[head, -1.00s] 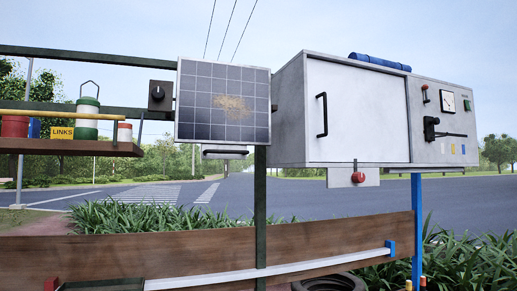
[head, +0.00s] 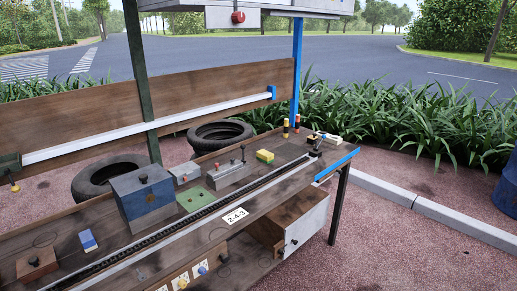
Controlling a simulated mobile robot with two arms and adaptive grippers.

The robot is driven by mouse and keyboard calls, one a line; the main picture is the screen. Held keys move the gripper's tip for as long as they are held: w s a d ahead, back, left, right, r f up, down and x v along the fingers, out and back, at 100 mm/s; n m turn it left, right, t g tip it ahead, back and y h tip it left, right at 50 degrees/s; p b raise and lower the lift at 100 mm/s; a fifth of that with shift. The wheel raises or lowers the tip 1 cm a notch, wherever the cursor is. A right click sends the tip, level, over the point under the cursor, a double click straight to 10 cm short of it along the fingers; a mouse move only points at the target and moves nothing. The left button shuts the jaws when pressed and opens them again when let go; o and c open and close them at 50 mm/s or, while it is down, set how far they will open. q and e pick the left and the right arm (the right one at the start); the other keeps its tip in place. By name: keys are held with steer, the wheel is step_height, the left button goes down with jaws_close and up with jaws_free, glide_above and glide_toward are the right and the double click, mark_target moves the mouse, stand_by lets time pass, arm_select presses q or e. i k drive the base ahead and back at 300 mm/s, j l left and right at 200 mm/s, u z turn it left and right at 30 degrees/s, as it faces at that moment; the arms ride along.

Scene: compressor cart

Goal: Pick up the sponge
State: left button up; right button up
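A small yellow and green block (head: 265,156), which looks like the sponge, lies on the wooden workbench (head: 300,147) toward its far right part. It sits just right of a grey box with a lever (head: 230,174). Neither of my grippers shows in the head view.
A blue-grey box (head: 143,196), a green plate (head: 195,198) and a blue and white block (head: 88,241) stand on the bench. A dark chain (head: 190,221) runs along it. Red-yellow-black posts (head: 286,128) stand behind the sponge. Tyres (head: 222,134) lie behind.

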mark_target(266, 157)
steer(key=i+l+u, duration=0.15)
steer(key=u, duration=0.2)
steer(key=i+l+u, duration=0.2)
steer(key=u, duration=0.15)
steer(key=i+l+u, duration=0.1)
steer(key=l+u, duration=0.15)
steer(key=u, duration=0.15)
